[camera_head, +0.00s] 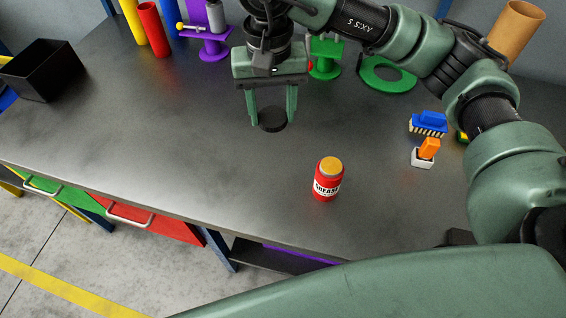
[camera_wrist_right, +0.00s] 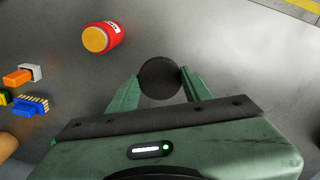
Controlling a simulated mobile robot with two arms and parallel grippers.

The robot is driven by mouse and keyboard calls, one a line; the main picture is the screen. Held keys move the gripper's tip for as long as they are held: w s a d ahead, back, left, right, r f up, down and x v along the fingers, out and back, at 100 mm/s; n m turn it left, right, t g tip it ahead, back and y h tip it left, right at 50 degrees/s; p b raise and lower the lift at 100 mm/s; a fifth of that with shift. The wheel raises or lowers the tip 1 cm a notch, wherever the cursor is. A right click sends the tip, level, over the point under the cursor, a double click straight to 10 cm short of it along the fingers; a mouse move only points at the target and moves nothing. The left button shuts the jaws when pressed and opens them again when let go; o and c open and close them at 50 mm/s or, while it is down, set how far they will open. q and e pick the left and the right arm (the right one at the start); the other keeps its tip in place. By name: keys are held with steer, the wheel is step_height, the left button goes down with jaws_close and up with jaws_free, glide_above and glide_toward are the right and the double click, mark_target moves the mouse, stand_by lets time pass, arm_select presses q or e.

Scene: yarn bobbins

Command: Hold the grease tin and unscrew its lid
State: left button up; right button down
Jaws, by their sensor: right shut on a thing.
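The red grease tin (camera_head: 327,180) stands upright on the dark workbench in the head view, with a white label and an orange-yellow top with no lid on it. It also shows in the wrist view (camera_wrist_right: 103,38), at the upper left. My right gripper (camera_head: 272,118) is left of and behind the tin in the head view, pointing down and apart from it. It is shut on a round black lid (camera_head: 271,126), held between its fingertips. The lid also shows in the wrist view (camera_wrist_right: 159,78). My left gripper is not in view.
The workbench (camera_head: 150,130) is clear around the tin. A blue brush (camera_head: 429,121) and an orange item in a white holder (camera_head: 425,153) lie to the right. A black bin (camera_head: 42,70) stands at the far left. Green and purple stands (camera_head: 205,45) and coloured tubes line the back.

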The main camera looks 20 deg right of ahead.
mark_target(270, 175)
steer(key=shift+w+a+r, duration=0.1)
steer(key=shift+a+r, duration=0.05)
steer(key=shift+a, duration=0.3)
steer(key=shift+w+a+f, duration=0.15)
steer(key=shift+w+f, duration=0.05)
steer(key=shift+f, duration=0.1)
steer(key=shift+m, duration=0.3)
step_height(270, 175, down, 18)
steer(key=shift+f+p, duration=0.25)
steer(key=shift+p, duration=0.95)
steer(key=shift+f, duration=0.45)
steer(key=shift+f+b, duration=0.2)
steer(key=shift+b, duration=0.1)
steer(key=c, duration=0.6)
jaws_free()
steer(key=shift+r, duration=0.1)
steer(key=shift+c, duration=0.2)
